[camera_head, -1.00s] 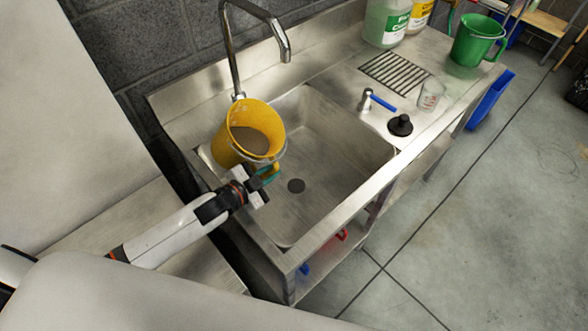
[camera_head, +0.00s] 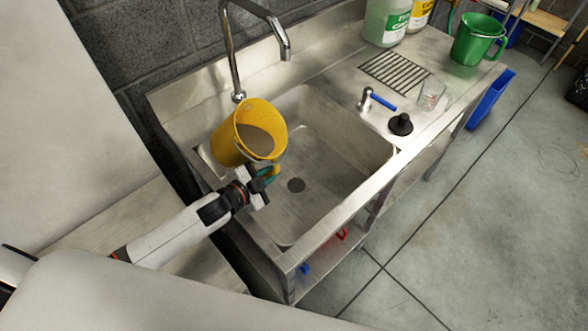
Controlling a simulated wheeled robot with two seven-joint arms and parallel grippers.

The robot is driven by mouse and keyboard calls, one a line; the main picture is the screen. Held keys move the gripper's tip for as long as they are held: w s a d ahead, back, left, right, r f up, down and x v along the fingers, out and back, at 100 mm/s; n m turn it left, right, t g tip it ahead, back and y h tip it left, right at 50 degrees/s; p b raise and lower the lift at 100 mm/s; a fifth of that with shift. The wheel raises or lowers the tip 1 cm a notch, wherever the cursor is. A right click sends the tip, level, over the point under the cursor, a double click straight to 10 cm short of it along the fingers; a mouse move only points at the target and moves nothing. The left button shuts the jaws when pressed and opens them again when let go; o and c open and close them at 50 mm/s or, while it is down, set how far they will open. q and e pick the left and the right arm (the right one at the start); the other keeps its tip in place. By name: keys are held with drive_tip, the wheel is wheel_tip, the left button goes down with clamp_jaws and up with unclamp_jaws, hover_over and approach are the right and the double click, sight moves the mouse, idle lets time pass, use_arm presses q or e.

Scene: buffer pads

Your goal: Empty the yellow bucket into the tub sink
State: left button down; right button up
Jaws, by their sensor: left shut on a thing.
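The yellow bucket (camera_head: 230,142) is over the left end of the tub sink (camera_head: 330,150), tilted with its mouth toward the right and the camera. Brownish-grey contents (camera_head: 256,140) show inside it. My left gripper (camera_head: 263,182) is at the bucket's lower right side, shut on a part of it, with a teal and yellow piece at the fingers; the exact grip is partly hidden. My right gripper is not in view.
A tall faucet (camera_head: 232,50) arches behind the bucket. On the right counter are a drain grate (camera_head: 395,73), a blue-handled tool (camera_head: 376,100), a black stopper (camera_head: 400,124), a clear cup (camera_head: 431,93), a green pitcher (camera_head: 476,40) and bottles (camera_head: 387,20).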

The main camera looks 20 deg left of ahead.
use_arm(q)
drive_tip(key=shift+w, duration=0.1)
drive_tip(key=shift+a+r+m+y+p, duration=0.6)
drive_tip(key=shift+a+m+y+p, duration=0.15)
drive_tip(key=shift+m+y, duration=0.3)
idle(1.5)
drive_tip(key=shift+a+f+m+y+p, duration=0.2)
drive_tip(key=shift+f+m+y+p, duration=0.25)
drive_tip(key=shift+f+m+p, duration=0.1)
idle(0.8)
